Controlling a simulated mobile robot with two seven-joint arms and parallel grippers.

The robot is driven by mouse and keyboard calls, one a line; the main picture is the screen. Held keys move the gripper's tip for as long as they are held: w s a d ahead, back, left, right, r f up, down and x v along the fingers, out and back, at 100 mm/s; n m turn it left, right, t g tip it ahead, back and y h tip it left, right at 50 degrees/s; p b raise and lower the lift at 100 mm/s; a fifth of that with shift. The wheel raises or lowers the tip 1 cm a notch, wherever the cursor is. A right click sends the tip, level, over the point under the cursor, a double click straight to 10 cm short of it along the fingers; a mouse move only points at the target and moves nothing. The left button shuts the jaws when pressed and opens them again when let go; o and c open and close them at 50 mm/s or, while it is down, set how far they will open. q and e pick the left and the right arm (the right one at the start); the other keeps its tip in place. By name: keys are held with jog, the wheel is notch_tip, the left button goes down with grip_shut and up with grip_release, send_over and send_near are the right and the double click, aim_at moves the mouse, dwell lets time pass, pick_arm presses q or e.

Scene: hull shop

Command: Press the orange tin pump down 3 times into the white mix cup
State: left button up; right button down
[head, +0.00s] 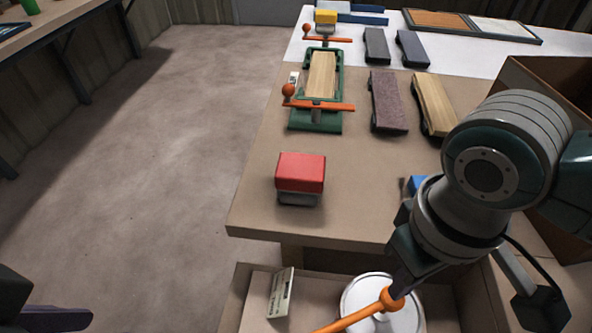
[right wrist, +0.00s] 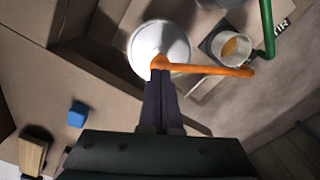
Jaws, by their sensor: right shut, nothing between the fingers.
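The orange pump (head: 388,299) rises from a round white tin lid (head: 355,293) at the bottom of the head view. In the right wrist view the orange pump (right wrist: 205,69) has its spout reaching right, its end by the rim of the white mix cup (right wrist: 217,53). Orange liquid shows inside the cup. My right gripper (right wrist: 160,72) is shut and empty, its fingertips at the top of the pump head; whether they touch is hard to tell. My left gripper (head: 60,318) is only partly visible at the bottom left. The cup is outside the head view.
A green pump spout (right wrist: 268,30) stands beyond the cup, which sits on a dark square base (right wrist: 207,45). A red-topped block (head: 300,172), a green clamp frame (head: 316,126) and several sanding blocks lie on the bench. A brown box (head: 540,85) stands right.

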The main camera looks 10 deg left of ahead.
jog(key=shift+f, duration=0.1)
dwell(0.5)
jog(key=shift+f+b, duration=1.1)
jog(key=shift+f, duration=0.4)
jog(key=shift+r, duration=0.1)
jog(key=shift+r+p, duration=1.55)
jog(key=shift+p, duration=0.2)
jog(key=shift+f, duration=0.15)
